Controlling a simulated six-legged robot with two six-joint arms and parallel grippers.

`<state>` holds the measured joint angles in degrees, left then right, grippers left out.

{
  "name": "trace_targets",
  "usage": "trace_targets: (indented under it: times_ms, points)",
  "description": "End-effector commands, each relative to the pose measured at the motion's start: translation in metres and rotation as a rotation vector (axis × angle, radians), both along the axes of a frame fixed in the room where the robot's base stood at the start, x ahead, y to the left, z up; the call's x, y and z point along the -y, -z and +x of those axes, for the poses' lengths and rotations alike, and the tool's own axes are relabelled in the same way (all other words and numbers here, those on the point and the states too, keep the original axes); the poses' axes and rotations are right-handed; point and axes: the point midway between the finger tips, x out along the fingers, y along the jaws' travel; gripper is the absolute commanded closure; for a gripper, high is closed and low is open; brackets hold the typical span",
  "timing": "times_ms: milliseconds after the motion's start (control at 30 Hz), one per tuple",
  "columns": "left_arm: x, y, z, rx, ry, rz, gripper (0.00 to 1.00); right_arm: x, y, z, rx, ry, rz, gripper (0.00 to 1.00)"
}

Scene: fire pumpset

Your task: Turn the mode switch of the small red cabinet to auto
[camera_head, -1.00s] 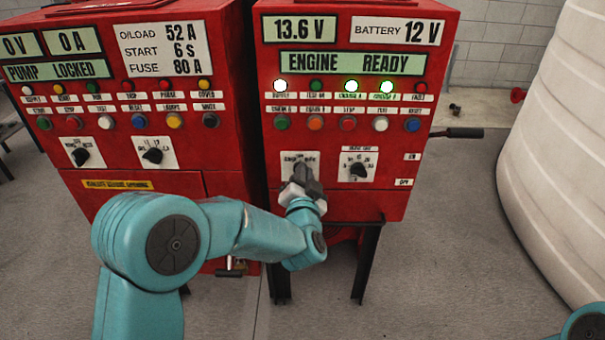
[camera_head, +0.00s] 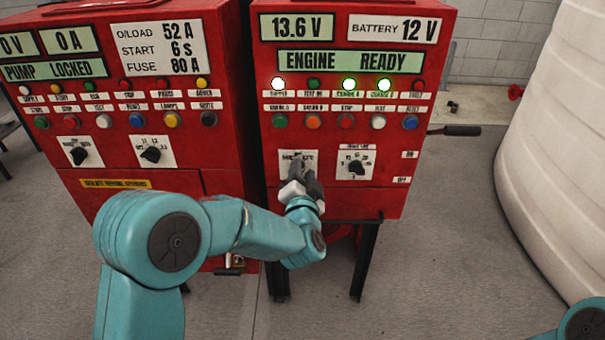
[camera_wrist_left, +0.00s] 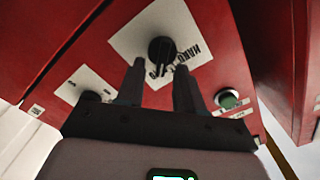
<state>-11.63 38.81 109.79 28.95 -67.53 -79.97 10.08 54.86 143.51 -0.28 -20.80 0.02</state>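The small red cabinet (camera_head: 262,185) stands right of a larger one. The mode switch is a black rotary knob on a white plate (camera_head: 286,158) at its lower left; my gripper hides the knob in the head view. The left wrist view shows the knob (camera_wrist_left: 162,50) on its plate, with partly readable lettering beside it. My left gripper (camera_head: 305,172) is in front of the plate. In the wrist view its two fingers (camera_wrist_left: 159,65) are apart, with the knob showing between and just beyond their tips. Contact and the knob's setting cannot be told. My right gripper is out of view.
A second black knob (camera_head: 355,167) is just right of the mode switch. Rows of lamps and buttons (camera_head: 346,121) sit above. The larger red cabinet (camera_head: 225,185) is close on the left. A black handle (camera_head: 461,131) sticks out right, and a white tank (camera_head: 555,150) stands beyond.

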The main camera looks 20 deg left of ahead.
Motion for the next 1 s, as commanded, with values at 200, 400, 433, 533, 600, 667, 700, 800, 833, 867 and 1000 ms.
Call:
trace_targets:
  times_ms: [200, 400, 433, 533, 600, 667, 700, 800, 833, 867, 1000]
  points:
    - [0.000, 0.000, 0.000, 0.000, 0.000, -0.001, 0.64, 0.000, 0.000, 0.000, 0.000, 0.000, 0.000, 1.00]
    - [0.007, 0.001, -0.020, 0.000, 0.002, -0.001, 0.64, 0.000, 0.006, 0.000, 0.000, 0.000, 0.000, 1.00]
    - [0.008, 0.002, -0.027, 0.000, 0.002, -0.001, 0.64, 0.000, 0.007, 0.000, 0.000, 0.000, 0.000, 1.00]
    - [0.016, 0.002, -0.051, 0.000, 0.004, -0.001, 0.64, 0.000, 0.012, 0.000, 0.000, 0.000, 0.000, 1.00]
    - [0.021, 0.002, -0.070, 0.000, 0.005, -0.001, 0.64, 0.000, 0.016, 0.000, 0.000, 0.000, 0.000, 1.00]
    - [0.026, 0.002, -0.086, 0.000, 0.006, 0.000, 0.64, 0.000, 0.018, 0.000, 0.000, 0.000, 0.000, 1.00]
    - [0.029, 0.001, -0.096, 0.001, 0.005, -0.001, 0.64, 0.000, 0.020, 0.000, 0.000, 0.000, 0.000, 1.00]
    - [0.035, 0.001, -0.119, 0.001, 0.005, -0.001, 0.64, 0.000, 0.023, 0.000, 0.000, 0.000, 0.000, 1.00]
    - [0.037, 0.001, -0.125, 0.001, 0.005, -0.001, 0.64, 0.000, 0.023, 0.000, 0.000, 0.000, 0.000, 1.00]
    - [0.038, 0.001, -0.130, 0.002, 0.004, -0.001, 0.64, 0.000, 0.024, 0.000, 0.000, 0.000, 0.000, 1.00]
    - [0.044, 0.001, -0.149, 0.000, 0.003, 0.000, 0.64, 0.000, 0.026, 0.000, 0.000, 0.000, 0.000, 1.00]
